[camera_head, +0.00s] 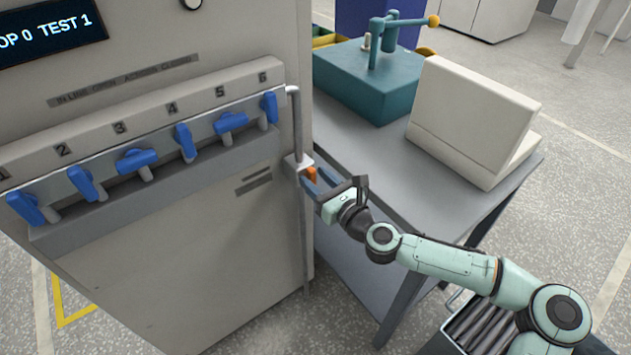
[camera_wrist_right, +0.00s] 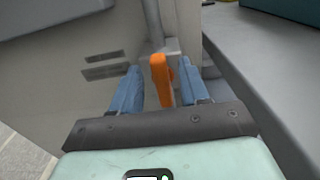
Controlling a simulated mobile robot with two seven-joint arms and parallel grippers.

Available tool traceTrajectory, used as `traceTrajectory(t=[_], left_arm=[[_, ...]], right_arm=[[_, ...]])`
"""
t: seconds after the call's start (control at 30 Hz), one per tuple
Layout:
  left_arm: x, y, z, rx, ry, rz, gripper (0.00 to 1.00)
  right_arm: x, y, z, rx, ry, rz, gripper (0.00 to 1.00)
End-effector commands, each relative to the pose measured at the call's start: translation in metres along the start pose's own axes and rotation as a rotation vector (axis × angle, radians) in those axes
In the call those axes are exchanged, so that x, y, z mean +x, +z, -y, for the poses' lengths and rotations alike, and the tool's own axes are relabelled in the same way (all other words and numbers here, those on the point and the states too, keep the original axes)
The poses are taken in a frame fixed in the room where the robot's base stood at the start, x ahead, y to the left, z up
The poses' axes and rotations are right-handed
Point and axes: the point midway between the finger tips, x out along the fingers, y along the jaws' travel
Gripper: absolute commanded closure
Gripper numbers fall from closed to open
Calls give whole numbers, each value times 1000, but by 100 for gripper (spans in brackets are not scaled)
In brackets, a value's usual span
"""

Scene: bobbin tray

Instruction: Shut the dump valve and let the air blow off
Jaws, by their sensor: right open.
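The dump valve's orange lever (camera_head: 311,174) sits on a small bracket at the right edge of the grey cabinet, below a vertical pipe (camera_head: 297,125). My right gripper (camera_head: 315,182) is at the lever with its blue fingers apart. In the right wrist view the orange lever (camera_wrist_right: 161,78) stands upright between the two open fingers (camera_wrist_right: 158,88), with gaps visible on both sides. The valve body behind the lever is partly hidden. My left gripper is not in view.
Several blue-handled valves (camera_head: 137,161) line the cabinet front (camera_head: 180,260), under a display (camera_head: 45,35). A grey table (camera_head: 440,215) right of the cabinet holds a teal press (camera_head: 370,80) and a cream box (camera_head: 470,115). The table edge runs close beside my right arm.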

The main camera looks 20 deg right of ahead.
Motion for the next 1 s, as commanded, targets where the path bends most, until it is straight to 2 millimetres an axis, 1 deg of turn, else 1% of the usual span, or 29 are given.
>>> traceTrajectory(t=[0.1, 0.37, 0.4, 0.47, 0.5, 0.77, 1.0], left_arm=[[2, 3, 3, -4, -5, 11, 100], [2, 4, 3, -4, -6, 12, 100], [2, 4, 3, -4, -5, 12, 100], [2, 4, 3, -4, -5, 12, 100], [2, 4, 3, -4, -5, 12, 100], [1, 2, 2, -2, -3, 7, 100], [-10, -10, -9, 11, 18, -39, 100]], right_arm=[[6, 0, 0, -1, 1, 1, 55], [6, 0, 0, -1, 0, 0, 55], [6, 0, 0, -1, 0, 0, 68], [6, 0, 0, -1, 0, 0, 88], [6, 0, 0, -1, 0, 0, 100], [6, 0, 0, -9, 1, 0, 100], [6, 2, -2, -87, 0, -1, 100]])
